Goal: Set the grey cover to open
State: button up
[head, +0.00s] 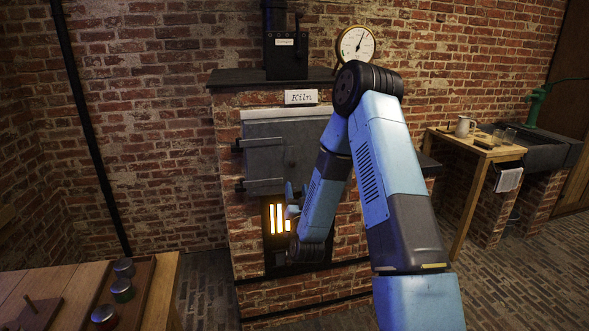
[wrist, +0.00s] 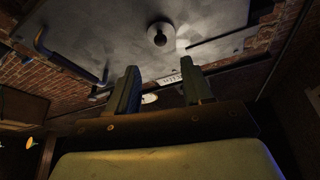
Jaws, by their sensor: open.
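A grey metal plate (head: 273,150), the cover-like panel on the brick kiln, has dark hinge brackets on its left. It looks shut against the kiln front, and my arm hides its right part. In the wrist view the grey plate (wrist: 115,42) fills the top, with a dark round knob (wrist: 160,35) on it. My gripper (head: 292,200) is low in front of the plate, by the glowing grate. In the wrist view my gripper (wrist: 161,90) has its two fingers apart with nothing between them, apparently clear of the knob. I cannot tell the exact gap to the plate.
The glowing grate (head: 277,218) is below the plate. A Kiln sign (head: 301,97) and a round gauge (head: 356,44) are above. A wooden table (head: 160,275) with several jars is at front left. A side table (head: 475,147) with a mug stands right.

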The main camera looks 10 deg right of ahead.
aim_at(294, 166)
jog(key=x, duration=1.1)
jog(key=shift+c, duration=0.2)
jog(key=shift+s, duration=0.1)
grip_shut()
jog(key=shift+d, duration=0.25)
